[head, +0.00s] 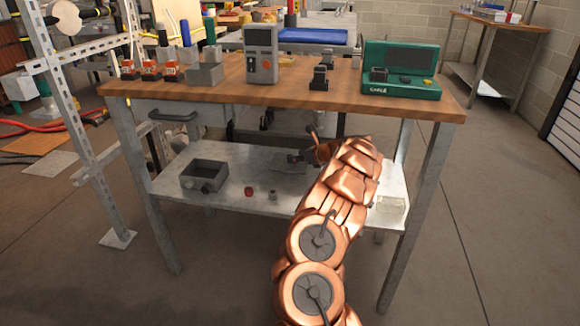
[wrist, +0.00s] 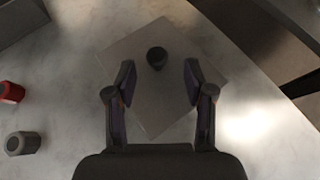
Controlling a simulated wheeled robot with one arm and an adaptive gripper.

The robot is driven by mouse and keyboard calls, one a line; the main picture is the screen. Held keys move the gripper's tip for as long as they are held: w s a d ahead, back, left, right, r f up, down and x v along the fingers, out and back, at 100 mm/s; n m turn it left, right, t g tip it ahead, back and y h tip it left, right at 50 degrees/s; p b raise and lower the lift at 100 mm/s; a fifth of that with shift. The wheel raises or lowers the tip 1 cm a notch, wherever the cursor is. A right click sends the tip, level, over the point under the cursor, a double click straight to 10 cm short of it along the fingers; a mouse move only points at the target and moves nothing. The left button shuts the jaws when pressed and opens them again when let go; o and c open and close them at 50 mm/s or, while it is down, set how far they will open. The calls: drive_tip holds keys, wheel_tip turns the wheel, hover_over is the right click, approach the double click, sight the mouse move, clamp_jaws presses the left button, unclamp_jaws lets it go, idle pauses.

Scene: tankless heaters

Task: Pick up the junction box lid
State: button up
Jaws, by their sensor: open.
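The junction box lid (wrist: 145,103) looks like a flat, light grey square plate with a dark round knob (wrist: 157,58) on it. It lies on the metal lower shelf in the wrist view. My gripper (wrist: 159,76) is open above the lid, its two fingers apart on either side, with the knob between and slightly beyond the tips. I cannot tell the exact height gap. In the head view my gripper (head: 298,158) is over the lower shelf, and I cannot make out the lid clearly there. An open dark grey box (head: 205,177) stands on the shelf to the left.
A red cap (head: 249,191) and a small grey part (head: 272,196) sit on the lower shelf (head: 235,160) between box and arm. The wooden tabletop (head: 220,94) is above the shelf. A pale clear block (head: 392,211) sits at the shelf's right end.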

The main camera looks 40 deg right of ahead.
drive_tip(key=b+x, duration=0.1)
drive_tip(key=x, duration=0.1)
drive_tip(key=shift+w+a+f, duration=0.15)
drive_tip(key=shift+w+a, duration=0.05)
drive_tip(key=shift+w, duration=0.2)
drive_tip(key=shift+w+f, duration=0.1)
drive_tip(key=shift+w, duration=0.65)
clamp_jaws()
